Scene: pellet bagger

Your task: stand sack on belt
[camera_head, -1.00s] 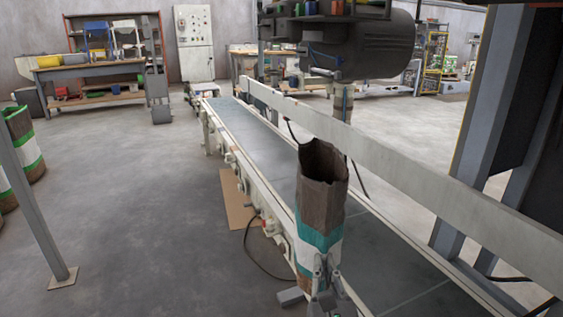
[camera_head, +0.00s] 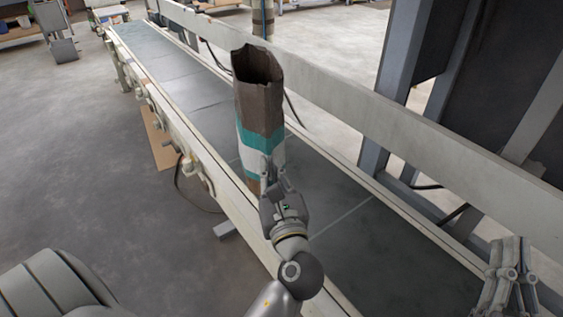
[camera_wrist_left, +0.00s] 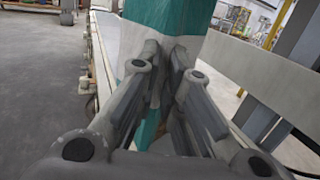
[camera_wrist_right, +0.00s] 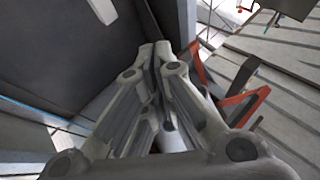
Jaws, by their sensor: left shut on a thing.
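The sack (camera_head: 259,105) is brown paper with a teal band and a white band, open at its top and close to upright. It stands out over the near side of the conveyor belt (camera_head: 196,92); its bottom is partly hidden, so I cannot tell whether it touches the belt. My left gripper (camera_head: 268,166) is shut on the sack's lower part, at the white band. In the left wrist view the fingers (camera_wrist_left: 166,52) pinch the sack material (camera_wrist_left: 163,20). My right gripper (camera_head: 511,245) is at the lower right, away from the sack; its fingertips (camera_wrist_right: 155,50) are together and empty.
A pale guard rail (camera_head: 400,126) runs along the belt's far side, with a dark steel frame (camera_head: 440,85) behind it. The near side rail (camera_head: 203,150) carries rollers and brackets. The belt on both sides of the sack is clear.

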